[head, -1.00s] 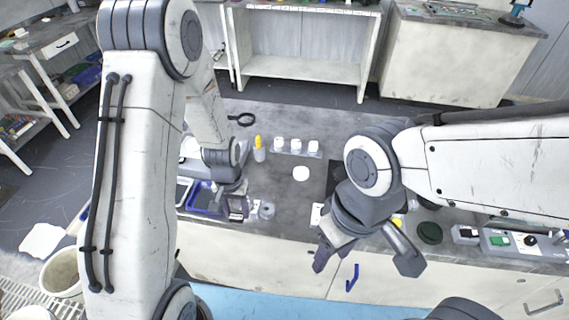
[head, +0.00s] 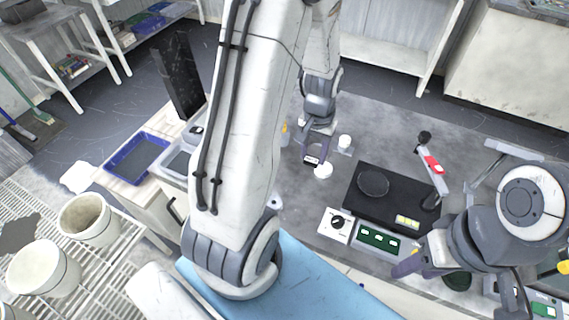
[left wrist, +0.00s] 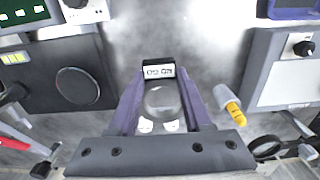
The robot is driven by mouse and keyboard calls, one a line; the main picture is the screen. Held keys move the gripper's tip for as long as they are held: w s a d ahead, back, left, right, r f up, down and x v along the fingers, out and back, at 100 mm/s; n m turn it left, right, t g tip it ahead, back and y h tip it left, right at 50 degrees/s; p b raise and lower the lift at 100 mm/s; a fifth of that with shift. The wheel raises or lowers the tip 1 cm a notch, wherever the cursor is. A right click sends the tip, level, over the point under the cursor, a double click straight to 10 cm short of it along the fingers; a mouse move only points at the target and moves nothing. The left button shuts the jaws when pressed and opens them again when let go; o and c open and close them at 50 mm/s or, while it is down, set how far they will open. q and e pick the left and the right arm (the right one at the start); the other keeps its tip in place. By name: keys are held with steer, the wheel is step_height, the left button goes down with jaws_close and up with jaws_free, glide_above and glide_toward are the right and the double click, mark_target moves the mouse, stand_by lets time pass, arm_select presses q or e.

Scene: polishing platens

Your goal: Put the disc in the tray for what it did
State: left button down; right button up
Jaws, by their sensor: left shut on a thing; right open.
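My left gripper (head: 317,132) is shut on a small dark meter (head: 312,160) with a white face. In the left wrist view the meter (left wrist: 158,72) shows digits, too small to read surely, between the fingertips (left wrist: 161,82). A pale round disc-like thing (head: 323,171) is just beside the meter in the head view. In the left wrist view a glossy round thing (left wrist: 162,100) shows between the fingers, apparently below them. A dark round disc (head: 373,183) lies on the black polishing unit. My right gripper (head: 420,265) is open and empty near the bench front. A blue-rimmed tray (head: 110,172) stands at left.
A white-capped bottle (head: 344,142) stands behind the pale round thing; a yellow-tipped bottle (left wrist: 233,108) is near the left gripper. A lever with a red part (head: 433,165) rises by the polishing unit. Knob box (head: 335,224) and green-panelled box (head: 380,239) line the front.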

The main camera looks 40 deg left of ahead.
arm_select(q)
steer(key=a+f, duration=0.2)
steer(key=a, duration=0.1)
steer(key=s+a+f, duration=0.1)
steer(key=a+f, duration=0.1)
steer(key=a, duration=0.1)
steer(key=s+a+f, duration=0.1)
steer(key=a+f, duration=0.1)
steer(key=a, duration=0.2)
steer(key=shift+a+f+p, duration=0.1)
steer(key=shift+p, duration=0.25)
step_height(320, 180, down, 4)
steer(key=shift+r, duration=0.1)
steer(key=shift+f, duration=0.25)
steer(key=shift+c, duration=1.7)
jaws_free()
